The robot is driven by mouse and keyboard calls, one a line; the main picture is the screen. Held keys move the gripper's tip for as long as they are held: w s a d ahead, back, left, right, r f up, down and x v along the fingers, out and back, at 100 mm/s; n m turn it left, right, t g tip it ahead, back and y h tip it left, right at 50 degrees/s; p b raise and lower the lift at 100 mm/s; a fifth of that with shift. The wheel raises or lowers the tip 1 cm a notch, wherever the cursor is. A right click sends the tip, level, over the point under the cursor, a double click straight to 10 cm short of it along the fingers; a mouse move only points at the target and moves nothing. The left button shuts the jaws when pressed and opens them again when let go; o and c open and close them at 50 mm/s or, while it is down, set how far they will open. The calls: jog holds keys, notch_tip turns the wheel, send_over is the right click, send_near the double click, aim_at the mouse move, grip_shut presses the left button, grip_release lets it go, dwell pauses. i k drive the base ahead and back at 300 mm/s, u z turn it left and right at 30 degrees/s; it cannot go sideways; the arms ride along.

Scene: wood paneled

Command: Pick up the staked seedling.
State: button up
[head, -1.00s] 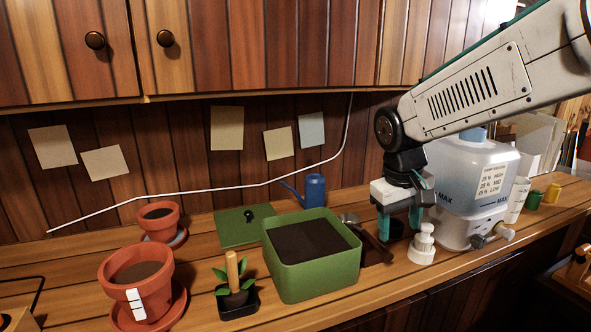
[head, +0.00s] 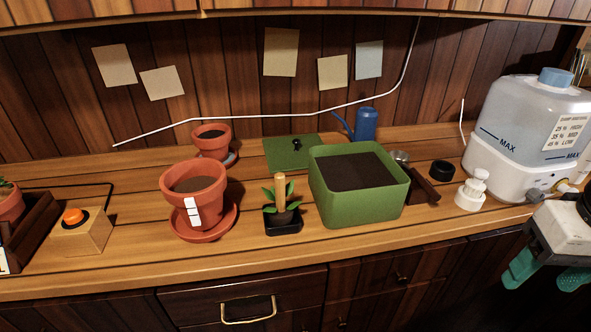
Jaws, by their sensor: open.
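The staked seedling (head: 281,205) stands upright on the wooden counter, near its front edge. It has a few green leaves around a thick, light wooden stake and sits in a small black square pot (head: 283,222). It is between a terracotta pot on its left and a green soil bin on its right. My gripper (head: 546,273) is at the far right of the head view, in front of the counter, with its teal fingers apart and nothing between them. It is well to the right of the seedling and not touching it.
The terracotta pot (head: 193,187) stands on a saucer; a smaller pot (head: 211,140) is behind. The green bin (head: 358,207) and a large white jug (head: 521,130) stand to the right. A wooden box with an orange button (head: 80,232) is left. The counter's front strip is clear.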

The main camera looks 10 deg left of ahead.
aim_at(281, 212)
jog(key=z, duration=2.65)
jog(key=k, duration=2)
jog(key=u, duration=2.6)
